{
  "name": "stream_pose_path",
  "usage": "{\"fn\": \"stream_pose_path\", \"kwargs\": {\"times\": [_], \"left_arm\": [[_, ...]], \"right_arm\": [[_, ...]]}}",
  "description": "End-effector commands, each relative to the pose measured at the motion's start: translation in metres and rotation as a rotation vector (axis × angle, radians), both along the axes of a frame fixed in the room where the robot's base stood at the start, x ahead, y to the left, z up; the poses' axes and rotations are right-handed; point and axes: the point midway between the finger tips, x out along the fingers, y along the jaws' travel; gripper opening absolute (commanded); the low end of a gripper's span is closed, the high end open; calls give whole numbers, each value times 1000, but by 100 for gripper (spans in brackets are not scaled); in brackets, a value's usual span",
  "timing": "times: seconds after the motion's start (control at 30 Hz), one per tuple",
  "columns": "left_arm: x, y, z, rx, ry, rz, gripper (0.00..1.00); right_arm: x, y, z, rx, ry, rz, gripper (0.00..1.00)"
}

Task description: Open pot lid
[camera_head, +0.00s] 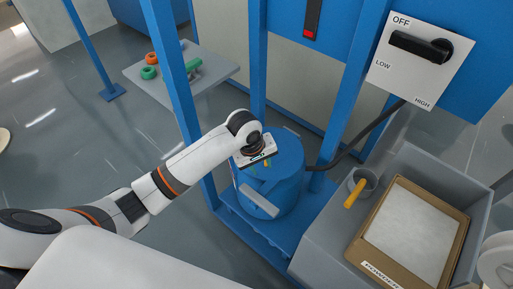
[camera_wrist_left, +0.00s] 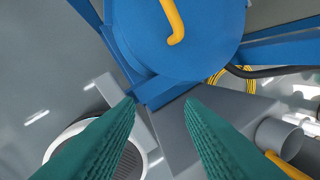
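The blue pot (camera_head: 272,196) stands inside the blue frame in the head view, with its round blue lid (camera_head: 288,152) on top. The lid (camera_wrist_left: 205,50) also fills the upper middle of the left wrist view, with a yellow bent handle (camera_wrist_left: 174,22) on it. My left gripper (camera_head: 260,170) is over the pot and partly hides the lid. In the wrist view its two green ribbed fingers (camera_wrist_left: 160,103) are spread wide with nothing between them. The yellow handle lies beyond the fingertips, toward the top. My right gripper is not in view.
A grey bin (camera_head: 305,262) at the right holds a cup (camera_head: 368,180) with a yellow-handled tool and a box of white powder (camera_head: 412,232). Blue posts (camera_head: 176,70) rise around the pot. A control panel (camera_head: 420,55) with a black knob is at upper right.

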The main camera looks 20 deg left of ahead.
Motion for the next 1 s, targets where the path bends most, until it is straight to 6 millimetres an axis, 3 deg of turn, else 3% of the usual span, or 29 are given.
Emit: {"fn": "stream_pose_path", "kwargs": {"times": [0.03,0.2,0.4,0.57,1.0], "left_arm": [[22,14,11,8,10,94,35],[64,46,39,-5,52,369,35],[79,59,48,-17,69,493,35],[82,58,29,-16,71,494,35],[97,52,-50,-17,68,492,35]], "right_arm": [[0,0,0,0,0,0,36],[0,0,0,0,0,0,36],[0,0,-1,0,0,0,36],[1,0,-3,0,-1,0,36],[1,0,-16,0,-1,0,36]]}}
